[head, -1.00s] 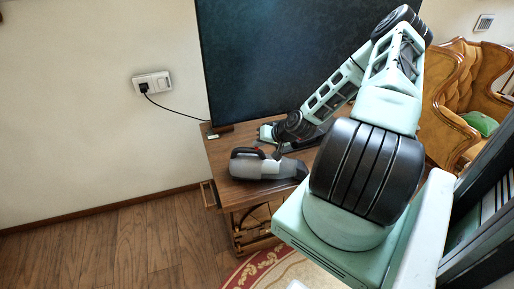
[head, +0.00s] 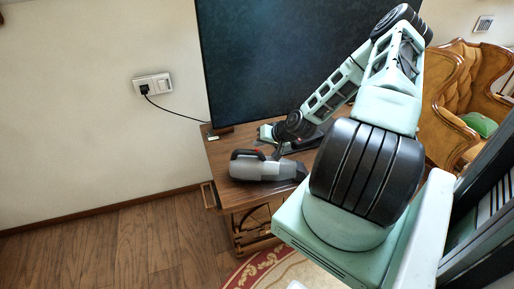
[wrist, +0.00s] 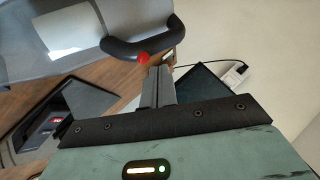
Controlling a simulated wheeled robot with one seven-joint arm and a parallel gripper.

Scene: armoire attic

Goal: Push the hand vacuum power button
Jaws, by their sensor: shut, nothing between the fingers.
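The hand vacuum (head: 266,170) lies on the wooden table in the head view, with a grey body and dark ends. In the wrist view its grey body (wrist: 60,30) and black handle (wrist: 112,48) fill the upper left. A round red button (wrist: 143,58) sits on the handle. My gripper (wrist: 160,74) is shut and empty, its fingertips close beside the red button; I cannot tell whether they touch it. In the head view my gripper (head: 277,153) is small and dark, at the vacuum's upper side, and the button is hard to make out.
The wooden table (head: 219,160) also carries a large dark screen (head: 280,60) behind the vacuum. A wall socket (head: 152,86) with a plugged black cable is at the left. An armchair (head: 455,90) stands at the right. The floor at the left is clear.

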